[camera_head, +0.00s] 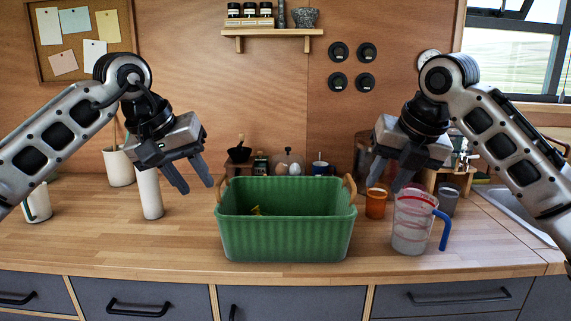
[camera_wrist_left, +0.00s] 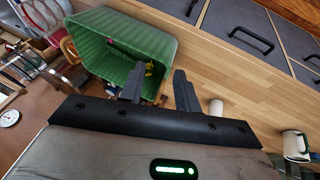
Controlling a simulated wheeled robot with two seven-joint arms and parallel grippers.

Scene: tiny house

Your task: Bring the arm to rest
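My left gripper (camera_head: 194,180) hangs above the counter, left of the green basket (camera_head: 285,240), with its fingers pointing down. It is open and empty. In the left wrist view my left gripper's two fingers (camera_wrist_left: 158,88) stand apart with nothing between them, and the green basket (camera_wrist_left: 108,42) shows beyond them. My right gripper (camera_head: 390,178) hangs right of the basket, above and behind the measuring jug (camera_head: 410,235). Its two fingers appear spread apart, with nothing seen between them.
A white cylinder (camera_head: 149,193) and a mug (camera_head: 38,204) stand at the left on the wooden counter (camera_head: 110,235). An orange cup (camera_head: 376,203) and grey cup (camera_head: 447,200) stand at the right. A small yellow item (camera_head: 256,211) lies in the basket. A shelf (camera_head: 272,32) hangs above.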

